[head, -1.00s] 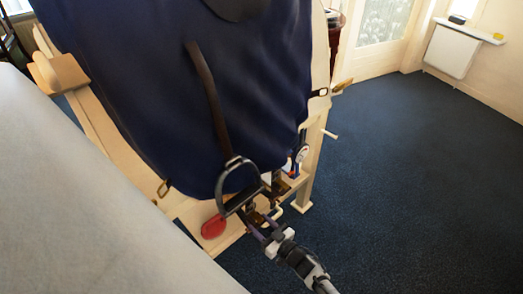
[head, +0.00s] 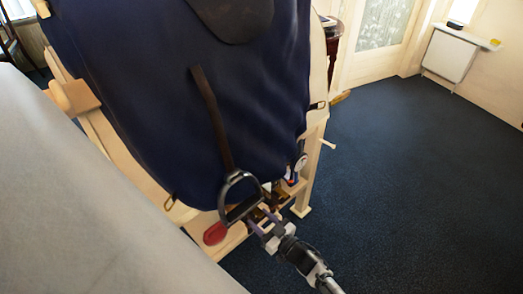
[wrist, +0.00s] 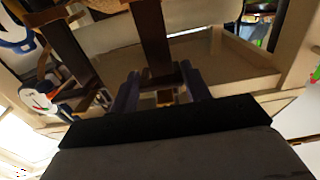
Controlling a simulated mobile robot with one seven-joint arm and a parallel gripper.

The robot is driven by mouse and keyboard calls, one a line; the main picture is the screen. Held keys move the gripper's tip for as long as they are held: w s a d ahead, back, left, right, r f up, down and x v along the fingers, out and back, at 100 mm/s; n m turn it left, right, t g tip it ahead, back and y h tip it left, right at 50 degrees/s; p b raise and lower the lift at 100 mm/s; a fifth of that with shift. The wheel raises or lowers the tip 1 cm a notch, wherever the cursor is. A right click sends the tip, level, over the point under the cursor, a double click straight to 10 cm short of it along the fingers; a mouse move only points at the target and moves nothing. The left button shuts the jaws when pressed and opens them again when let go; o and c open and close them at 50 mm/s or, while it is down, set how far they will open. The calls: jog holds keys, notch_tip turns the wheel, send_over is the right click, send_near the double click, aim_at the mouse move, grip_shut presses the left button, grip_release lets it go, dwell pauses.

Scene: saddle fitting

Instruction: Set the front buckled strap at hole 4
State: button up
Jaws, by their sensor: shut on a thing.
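In the wrist view a brown strap (wrist: 153,38) runs down between the fingers of my gripper (wrist: 162,92), which is shut on it. A small brass-coloured piece (wrist: 165,98) shows between the fingertips; I cannot tell whether it is the buckle. A second brown strap (wrist: 68,45) hangs to the left, apart from the fingers. No strap holes can be made out. In the head view my gripper (head: 258,217) is low by the stand, next to the stirrup iron (head: 224,194), which partly covers the strap area.
A dark blue pad (head: 150,90) with a brown stirrup leather (head: 212,115) covers the wooden stand (head: 312,165). A red object (head: 215,233) lies low, left of my gripper. A pale grey surface (head: 80,190) fills the lower left. The blue carpet (head: 420,180) is clear on the right.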

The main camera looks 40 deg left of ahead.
jog(key=o, duration=1.4)
jog(key=d, duration=0.4)
jog(key=s+d+b, duration=0.1)
jog(key=d, duration=0.8)
jog(key=shift+s+d, duration=0.3)
jog(key=shift+d, duration=0.05)
